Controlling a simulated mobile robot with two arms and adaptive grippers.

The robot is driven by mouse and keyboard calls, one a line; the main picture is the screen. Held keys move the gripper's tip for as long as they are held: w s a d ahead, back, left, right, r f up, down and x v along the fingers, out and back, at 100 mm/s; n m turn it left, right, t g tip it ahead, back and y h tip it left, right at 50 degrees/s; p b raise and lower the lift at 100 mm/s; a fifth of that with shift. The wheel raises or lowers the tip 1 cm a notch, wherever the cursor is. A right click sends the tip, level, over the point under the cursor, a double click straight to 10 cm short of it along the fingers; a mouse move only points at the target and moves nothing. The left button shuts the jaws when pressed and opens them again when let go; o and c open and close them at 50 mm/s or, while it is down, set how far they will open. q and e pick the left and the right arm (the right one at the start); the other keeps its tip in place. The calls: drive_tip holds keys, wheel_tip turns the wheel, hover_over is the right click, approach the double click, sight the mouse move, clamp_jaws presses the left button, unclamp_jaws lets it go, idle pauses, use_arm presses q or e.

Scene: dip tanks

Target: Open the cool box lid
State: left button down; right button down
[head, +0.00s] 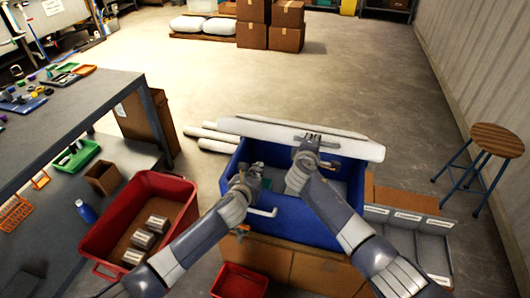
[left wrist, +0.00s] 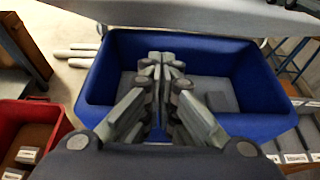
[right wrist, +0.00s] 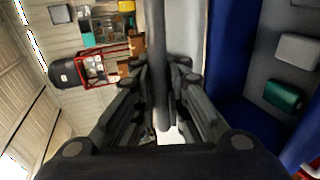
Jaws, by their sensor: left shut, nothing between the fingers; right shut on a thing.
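The blue cool box (head: 292,222) stands in front of me, and its inside shows. Its long white lid (head: 245,129) is raised along the far side of the box. My right gripper (head: 318,142) is at the lid and shut on a grey bar (right wrist: 157,60) there, which I take to be the lid's handle or edge. My left gripper (head: 252,172) is shut and empty over the left part of the box opening; it also shows in the left wrist view (left wrist: 160,65). A green item (right wrist: 284,96) and a pale block (right wrist: 299,50) lie inside the box.
A red crate (head: 118,217) with several labelled blocks stands left of the box. A small red bin (head: 240,281) is in front. Grey labelled trays (head: 435,245) and a stool (head: 496,140) are to the right. White tubes (head: 216,146) lie on the floor behind.

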drive_tip(key=shift+a+r, duration=0.1)
drive_tip(key=shift+r, duration=0.05)
use_arm(q)
drive_tip(key=w+d, duration=0.1)
drive_tip(key=w, duration=0.7)
drive_tip(key=shift+w+d+r, duration=0.3)
drive_tip(key=shift+r, duration=0.05)
